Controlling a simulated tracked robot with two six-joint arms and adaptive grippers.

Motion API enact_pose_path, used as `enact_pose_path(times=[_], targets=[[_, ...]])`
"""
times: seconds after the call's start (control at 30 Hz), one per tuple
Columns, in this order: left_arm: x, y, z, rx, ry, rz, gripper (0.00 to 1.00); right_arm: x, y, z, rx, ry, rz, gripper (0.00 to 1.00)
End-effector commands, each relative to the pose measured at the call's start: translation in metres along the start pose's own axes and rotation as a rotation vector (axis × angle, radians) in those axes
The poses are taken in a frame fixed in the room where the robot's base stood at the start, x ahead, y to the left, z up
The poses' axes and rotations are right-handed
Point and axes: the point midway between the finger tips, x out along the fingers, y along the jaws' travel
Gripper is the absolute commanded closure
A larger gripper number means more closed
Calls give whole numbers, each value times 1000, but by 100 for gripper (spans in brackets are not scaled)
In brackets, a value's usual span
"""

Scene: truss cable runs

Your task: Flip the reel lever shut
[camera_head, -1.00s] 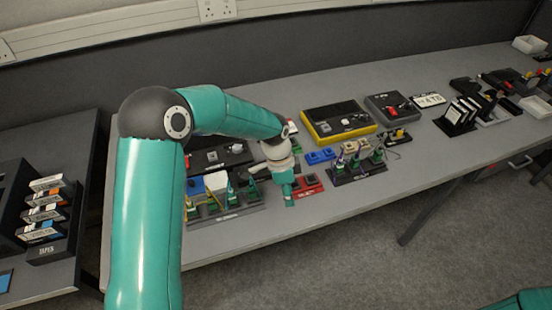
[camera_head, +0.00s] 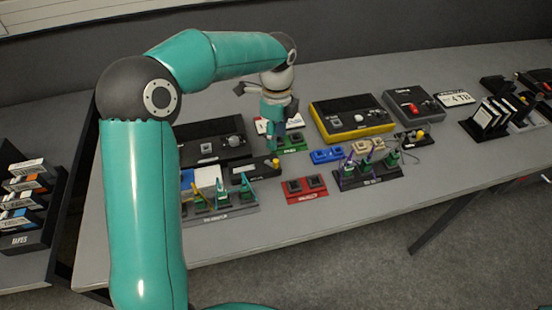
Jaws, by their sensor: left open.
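My left gripper (camera_head: 273,130) points down over the middle of the bench, open, with nothing visible between its fingers. It is just left of a green block with dark keys (camera_head: 293,143) and in front of a whitish item partly hidden behind it. I cannot make out for certain which part is the reel lever. A black deck with a pale knob (camera_head: 205,146) lies left of the gripper. A black deck with yellow edges (camera_head: 378,124) and a grey deck with a red part (camera_head: 429,112) lie to the right. My right gripper is not in view.
A low black box with a yellow knob (camera_head: 253,172), a red key block (camera_head: 304,196) and a blue block (camera_head: 327,156) lie nearby. Racks with upright pegs stand at front left (camera_head: 230,210) and centre right (camera_head: 372,177). The front bench strip is clear.

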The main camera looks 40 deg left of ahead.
Motion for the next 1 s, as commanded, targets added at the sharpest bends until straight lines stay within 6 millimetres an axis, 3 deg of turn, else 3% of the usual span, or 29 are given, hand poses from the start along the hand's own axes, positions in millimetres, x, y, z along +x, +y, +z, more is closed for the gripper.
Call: enact_pose_path(times=[0.2,0.43,0.6,0.9,1.0], targets=[[49,2,1,-2,1,6,56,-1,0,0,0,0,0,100],[85,1,1,-4,1,3,56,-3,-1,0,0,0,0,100],[97,1,1,-4,1,0,56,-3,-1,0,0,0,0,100],[99,1,1,-4,1,0,56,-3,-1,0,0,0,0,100],[99,1,1,-4,1,0,70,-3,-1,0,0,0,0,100]])
